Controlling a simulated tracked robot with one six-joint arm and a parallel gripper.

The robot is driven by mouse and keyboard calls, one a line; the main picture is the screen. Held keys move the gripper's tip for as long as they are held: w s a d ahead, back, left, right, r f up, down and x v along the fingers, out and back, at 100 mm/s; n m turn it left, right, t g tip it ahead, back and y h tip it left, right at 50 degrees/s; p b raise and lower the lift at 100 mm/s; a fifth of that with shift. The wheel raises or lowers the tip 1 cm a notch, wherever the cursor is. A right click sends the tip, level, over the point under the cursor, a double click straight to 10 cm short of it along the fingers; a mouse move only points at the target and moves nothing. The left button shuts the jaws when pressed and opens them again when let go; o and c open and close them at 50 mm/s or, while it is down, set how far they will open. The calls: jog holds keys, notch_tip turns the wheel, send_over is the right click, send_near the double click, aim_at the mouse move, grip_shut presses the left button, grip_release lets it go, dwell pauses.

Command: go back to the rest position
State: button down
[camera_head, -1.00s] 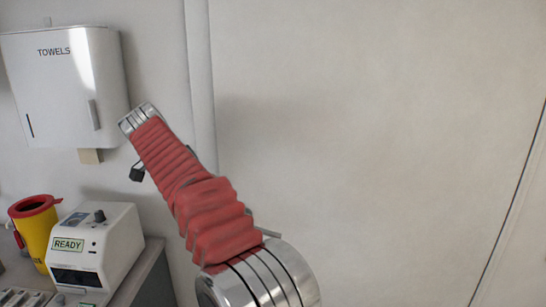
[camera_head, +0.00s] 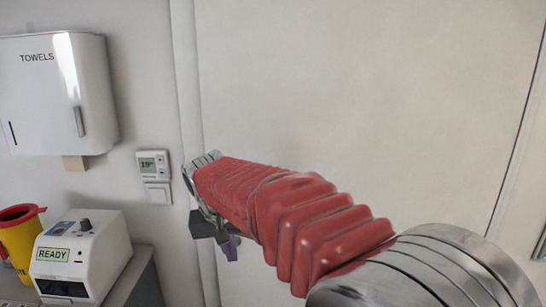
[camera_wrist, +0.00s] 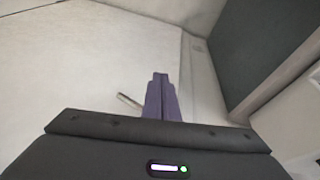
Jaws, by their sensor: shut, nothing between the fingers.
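My gripper (camera_wrist: 160,82) shows in the wrist view with its two purple fingers together, shut and empty.
A towel dispenser (camera_head: 52,95) and a thermostat (camera_head: 152,163) above a switch (camera_head: 158,193) are on the wall at left. A white device reading READY (camera_head: 85,255) and a yellow bin (camera_head: 20,245) stand at lower left. A metal bar (camera_wrist: 129,101) lies left of the fingers.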

jog(key=s+d+f+m+t, duration=0.1)
jog(key=s+d+t, duration=0.1)
jog(key=s+d, duration=2.3)
jog(key=shift+s+d+f+m+y, duration=0.3)
jog(key=shift+s+d+f+y, duration=0.1)
jog(key=shift+d, duration=0.1)
